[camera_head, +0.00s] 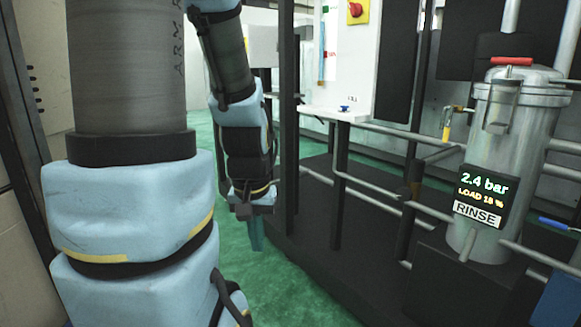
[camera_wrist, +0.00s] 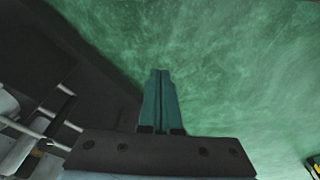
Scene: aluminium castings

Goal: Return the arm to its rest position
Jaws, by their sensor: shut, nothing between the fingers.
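My arm fills the left of the head view, with light blue joints and dark grey links. My gripper (camera_head: 256,246) hangs below the wrist, pointing down over the green floor. In the wrist view its two teal fingers (camera_wrist: 161,72) lie side by side, shut, with nothing between them. The gripper is apart from the black skid to its right.
A metal filter vessel (camera_head: 515,135) with a display reading 2.4 bar, load 18 % and RINSE stands at right on a black skid (camera_head: 320,215) with pipes. A white panel (camera_head: 350,70) carries a red and yellow switch. Green floor (camera_head: 285,295) is clear below the gripper.

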